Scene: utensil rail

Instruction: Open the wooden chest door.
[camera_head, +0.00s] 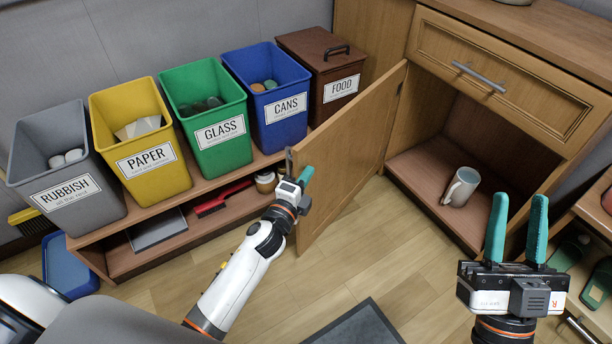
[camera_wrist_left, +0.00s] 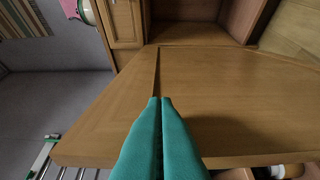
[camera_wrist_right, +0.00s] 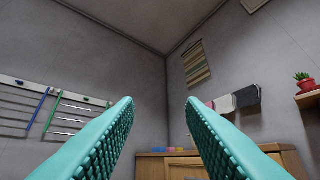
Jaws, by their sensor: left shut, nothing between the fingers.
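The wooden chest door (camera_head: 352,160) stands wide open, swung out to the left from the chest (camera_head: 432,110). My left gripper (camera_head: 306,174) is shut and empty near the door's free edge. In the left wrist view its closed teal fingers (camera_wrist_left: 161,100) lie across the view of the door panel (camera_wrist_left: 225,90); I cannot tell if they touch it. My right gripper (camera_head: 515,202) is open and empty, raised in front of the chest at the right. It also shows in the right wrist view (camera_wrist_right: 160,104).
A low shelf (camera_head: 150,258) holds grey, yellow, green and blue bins and a brown food box (camera_head: 322,70), left of and behind the door. A closed drawer (camera_head: 500,75) sits above the compartment. Another unit (camera_head: 590,235) stands at the right.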

